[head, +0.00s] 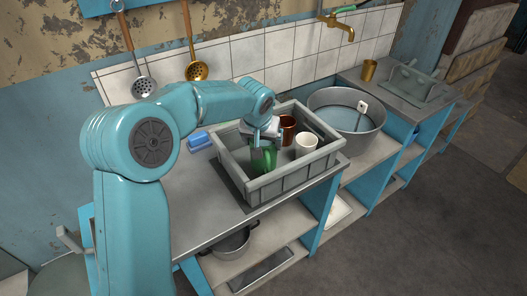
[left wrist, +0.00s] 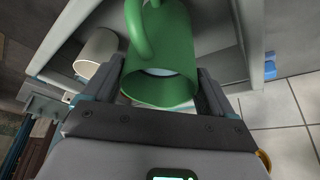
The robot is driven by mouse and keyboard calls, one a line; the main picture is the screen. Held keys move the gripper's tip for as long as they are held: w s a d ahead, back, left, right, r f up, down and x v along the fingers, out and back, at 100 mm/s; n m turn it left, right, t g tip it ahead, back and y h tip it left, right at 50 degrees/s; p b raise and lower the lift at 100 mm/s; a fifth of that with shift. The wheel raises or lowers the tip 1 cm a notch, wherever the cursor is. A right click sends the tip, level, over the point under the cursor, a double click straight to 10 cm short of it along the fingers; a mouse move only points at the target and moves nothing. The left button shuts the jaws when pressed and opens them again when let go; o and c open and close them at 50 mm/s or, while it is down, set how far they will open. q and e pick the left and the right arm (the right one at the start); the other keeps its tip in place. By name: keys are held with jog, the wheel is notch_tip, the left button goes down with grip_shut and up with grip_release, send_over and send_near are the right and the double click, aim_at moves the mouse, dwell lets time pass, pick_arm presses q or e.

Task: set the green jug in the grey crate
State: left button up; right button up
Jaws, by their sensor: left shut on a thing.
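The green jug (head: 262,161) is inside the grey crate (head: 282,184) in the head view, toward its left part. My left gripper (head: 264,145) reaches down into the crate from above and is shut on the jug. In the left wrist view the green jug (left wrist: 160,55) sits between the two fingers of my left gripper (left wrist: 163,88), with its handle toward the upper left. Whether the jug's base touches the crate floor is hidden. My right gripper is not in view.
A brown mug (head: 288,127) and a white cup (head: 306,143) stand in the crate to the right of the jug. A round metal basin (head: 345,118) is right of the crate. A blue object (head: 197,141) lies left of the crate. Ladles hang on the wall behind.

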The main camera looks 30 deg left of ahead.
pick_arm(q)
notch_tip(320, 180, down, 4)
jog(key=shift+w+f, duration=0.1)
jog(key=shift+f, duration=0.05)
jog(key=shift+d, duration=0.1)
jog(key=shift+f, duration=0.1)
jog(key=o, duration=1.6)
jog(key=shift+c, duration=0.2)
jog(key=shift+r, duration=0.35)
jog(key=v, duration=1.1)
jog(key=shift+s+r, duration=0.2)
jog(key=shift+s, duration=0.05)
